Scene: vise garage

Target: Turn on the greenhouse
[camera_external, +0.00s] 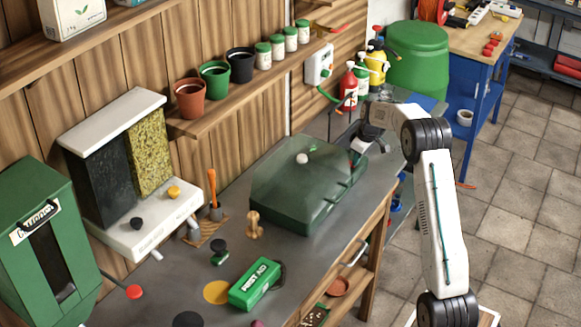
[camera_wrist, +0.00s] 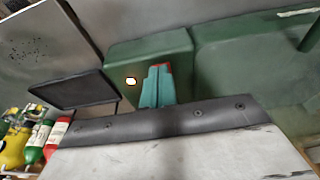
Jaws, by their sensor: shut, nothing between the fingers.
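The greenhouse (camera_external: 300,190) is a closed, dark green, see-through box on the grey workbench, with a pale round knob and a small green shape showing at its top. In the wrist view, a green housing (camera_wrist: 180,48) adjoins a larger green surface (camera_wrist: 250,65). A small bright white spot with an orange rim (camera_wrist: 130,81) shows on the housing. My gripper (camera_wrist: 161,68) has teal fingers with red tips, shut together and empty, just right of that spot. I cannot tell whether the tips touch the housing. In the external view, my wrist is at the greenhouse's far right end, fingertips hidden.
A green first aid box (camera_external: 255,284), a wooden peg (camera_external: 254,226) and small tools lie nearer on the bench. A shelf with pots (camera_external: 190,98) runs along the wall.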

